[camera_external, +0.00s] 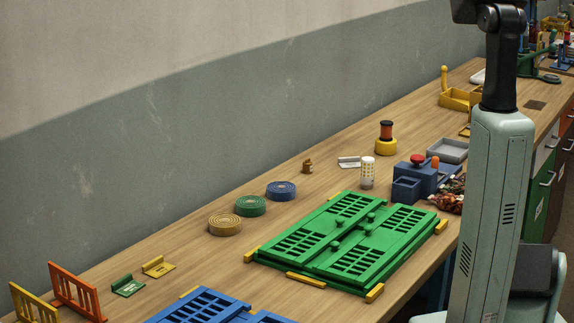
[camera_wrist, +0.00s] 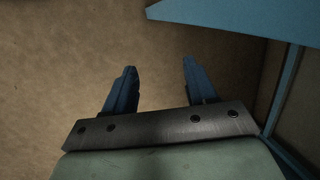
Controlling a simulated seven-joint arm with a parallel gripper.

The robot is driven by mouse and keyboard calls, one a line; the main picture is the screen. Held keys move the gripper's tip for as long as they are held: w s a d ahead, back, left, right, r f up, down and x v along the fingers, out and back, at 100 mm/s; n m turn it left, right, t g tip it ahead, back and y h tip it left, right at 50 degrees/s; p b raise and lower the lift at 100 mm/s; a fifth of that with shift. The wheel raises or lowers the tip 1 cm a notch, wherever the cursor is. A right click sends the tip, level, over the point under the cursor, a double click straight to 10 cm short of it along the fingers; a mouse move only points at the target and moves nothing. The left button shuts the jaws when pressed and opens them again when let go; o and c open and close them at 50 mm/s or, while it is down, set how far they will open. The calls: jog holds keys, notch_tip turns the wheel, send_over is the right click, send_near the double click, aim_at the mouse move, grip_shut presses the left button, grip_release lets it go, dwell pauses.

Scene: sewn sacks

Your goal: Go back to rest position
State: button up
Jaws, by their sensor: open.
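My gripper (camera_wrist: 157,82) shows in the wrist view with its two blue fingers spread apart and nothing between them. Below the fingers in that view is a plain brown surface, with no object near the fingertips. In the external view my arm's column stands at the right, and the gripper itself is out of that picture. No sack can be made out clearly; some dark, mottled bags (camera_external: 448,198) lie at the table edge beside my column.
A blue edge (camera_wrist: 240,15) crosses the wrist view's upper right. A wall runs behind.

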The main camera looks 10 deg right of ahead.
jog(key=s+a+f+n+g+h, duration=0.1)
jog(key=s+a, duration=0.5)
jog(key=s, duration=0.7)
jog(key=s+a+f+n+g+h, duration=0.1)
jog(key=s+a+f+n+g, duration=0.2)
jog(key=s, duration=1)
jog(key=a+n+g, duration=0.3)
jog(key=n, duration=0.2)
jog(key=shift+s+a+g+h, duration=0.15)
jog(key=shift+g+h, duration=0.15)
jog(key=shift+h, duration=0.1)
